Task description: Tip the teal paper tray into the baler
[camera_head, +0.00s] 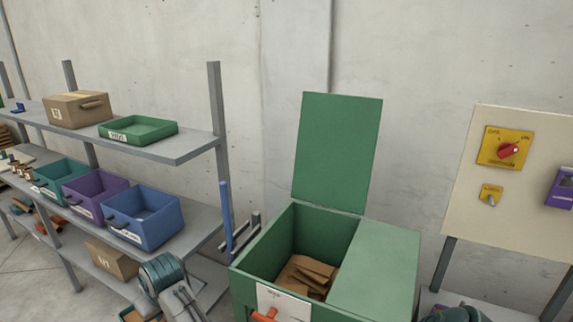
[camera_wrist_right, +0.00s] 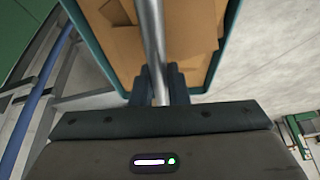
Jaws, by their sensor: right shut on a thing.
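The baler (camera_head: 250,247) is a green box in the head view with its lid (camera_head: 338,150) standing open. Flat brown pieces (camera_head: 308,275) lie inside its open left half. In the right wrist view, my right gripper (camera_wrist_right: 163,84) is shut on a grey metal bar in front of a teal tray (camera_wrist_right: 93,52). Brown sheets (camera_wrist_right: 125,45) lie in this tray. A teal bin (camera_head: 47,190) also stands on the shelf in the head view. The fingers of both grippers are out of the head view.
A shelf rack at left holds a purple bin (camera_head: 95,197), a blue bin (camera_head: 150,225), a shallow green tray (camera_head: 140,133) and a cardboard box (camera_head: 78,110). A blue post (camera_head: 225,215) stands between rack and baler. A control panel (camera_head: 475,170) with a red knob stands at right.

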